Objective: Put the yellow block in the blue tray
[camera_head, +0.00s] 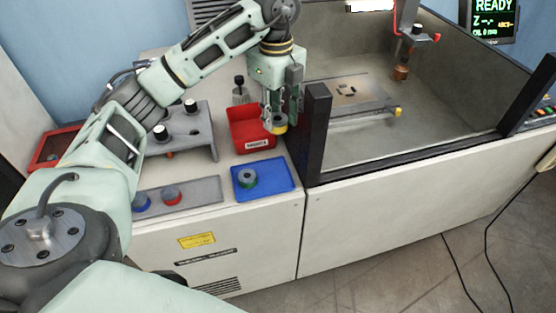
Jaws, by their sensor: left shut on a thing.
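My left gripper (274,121) points down and is shut on the yellow block (280,129), a small grey piece with a yellow band. The fingers partly cover it. It shows in front of the red bin's right side, close to the dark post of the enclosure. The blue tray (284,187) lies on the bench nearer to me, below the gripper in the picture. A grey round block with a green band (247,179) sits in the tray's left part; its right part is bare. My right gripper is not in view.
A red bin (251,147) with a label stands behind the blue tray. Left of the tray, a grey plate (207,190) holds a blue-banded block (141,202) and a red-banded block (172,195). A dark post (315,135) of the machine enclosure stands right of the gripper.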

